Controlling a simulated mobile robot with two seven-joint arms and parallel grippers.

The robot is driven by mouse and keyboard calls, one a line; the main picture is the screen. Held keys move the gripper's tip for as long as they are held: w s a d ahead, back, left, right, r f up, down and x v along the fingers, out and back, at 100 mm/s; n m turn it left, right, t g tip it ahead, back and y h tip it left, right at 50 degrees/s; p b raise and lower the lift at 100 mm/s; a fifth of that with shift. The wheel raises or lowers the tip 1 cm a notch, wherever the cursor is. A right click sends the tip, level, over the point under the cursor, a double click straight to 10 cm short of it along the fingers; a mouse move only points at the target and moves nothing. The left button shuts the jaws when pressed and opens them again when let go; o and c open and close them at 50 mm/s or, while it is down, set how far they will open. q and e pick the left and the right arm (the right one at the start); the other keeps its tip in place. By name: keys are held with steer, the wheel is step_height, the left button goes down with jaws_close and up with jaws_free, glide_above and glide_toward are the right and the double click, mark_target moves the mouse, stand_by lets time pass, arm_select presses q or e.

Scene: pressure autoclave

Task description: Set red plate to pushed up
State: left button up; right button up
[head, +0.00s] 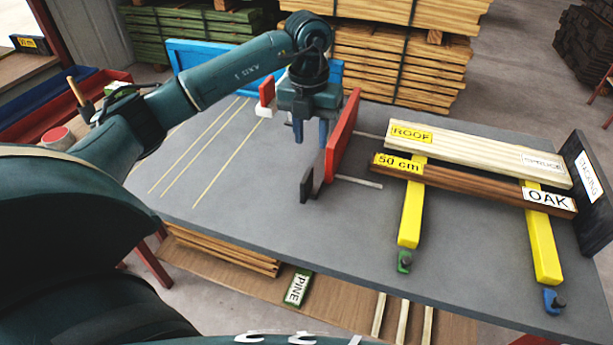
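The red plate (343,135) stands upright on the grey table, right of the table's middle. A dark grey handle-like piece (307,185) sits at its near left side, on a grey bracket. My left gripper (311,138) points down just left of the red plate, above the table. Its two fingers are apart with nothing visible between them. Whether the gripper touches the plate cannot be told. My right gripper is not in view.
Planks marked ROOF (470,150) and OAK (475,185) lie across two yellow bars (411,205) on the right. A dark upright board (588,180) closes the right end. A blue panel (205,57) stands at the back. The table's left part is clear, with thin pale lines.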

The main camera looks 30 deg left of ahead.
mark_target(307, 174)
arm_select(q)
steer(key=f, duration=0.4)
steer(key=f+p, duration=0.1)
steer(key=f, duration=0.3)
steer(key=a+f, duration=0.1)
steer(key=f, duration=0.4)
steer(key=shift+s, duration=0.1)
steer(key=shift+c, duration=0.4)
jaws_close()
steer(key=shift+r, duration=0.1)
